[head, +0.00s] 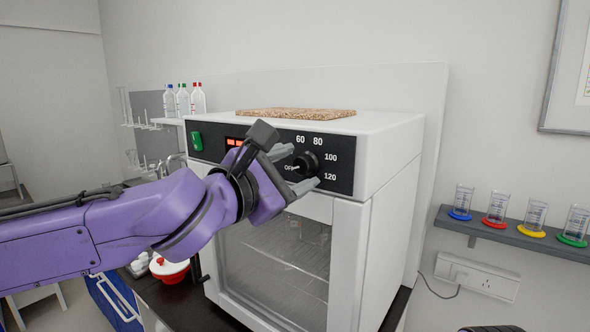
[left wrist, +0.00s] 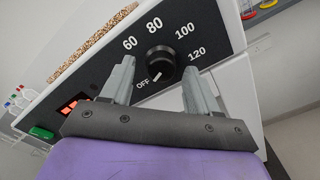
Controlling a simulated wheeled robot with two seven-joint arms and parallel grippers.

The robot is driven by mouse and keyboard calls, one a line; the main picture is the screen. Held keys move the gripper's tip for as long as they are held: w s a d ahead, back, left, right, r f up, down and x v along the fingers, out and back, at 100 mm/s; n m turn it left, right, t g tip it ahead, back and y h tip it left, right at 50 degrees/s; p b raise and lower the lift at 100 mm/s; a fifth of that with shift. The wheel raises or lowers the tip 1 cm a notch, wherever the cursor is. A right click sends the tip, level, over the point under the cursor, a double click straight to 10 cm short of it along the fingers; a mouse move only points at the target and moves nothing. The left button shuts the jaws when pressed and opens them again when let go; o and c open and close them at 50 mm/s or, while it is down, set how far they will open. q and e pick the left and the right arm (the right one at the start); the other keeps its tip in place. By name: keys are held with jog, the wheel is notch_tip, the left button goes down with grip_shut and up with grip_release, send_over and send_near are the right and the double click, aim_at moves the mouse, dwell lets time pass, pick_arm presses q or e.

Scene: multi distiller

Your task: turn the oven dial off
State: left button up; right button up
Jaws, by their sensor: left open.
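The black round oven dial (head: 308,163) sits on the dark control panel, marked OFF, 60, 80, 100 and 120. In the left wrist view, the white mark on the dial (left wrist: 160,62) points down and left, toward the OFF label. My left gripper (head: 293,169) is open in front of the panel. In the left wrist view its two fingers (left wrist: 159,70) stand apart, one on each side of the dial; I cannot tell whether they touch it.
The white oven (head: 385,160) has a closed glass door and a cork-like slab (head: 297,114) on top. A green switch (head: 196,141) and a lit red display (head: 235,142) are on the panel. A wall shelf (head: 515,237) holds small beakers at right.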

pick_arm(q)
jog(key=b+v, duration=0.1)
jog(key=v, duration=0.8)
jog(key=shift+s+a, duration=0.25)
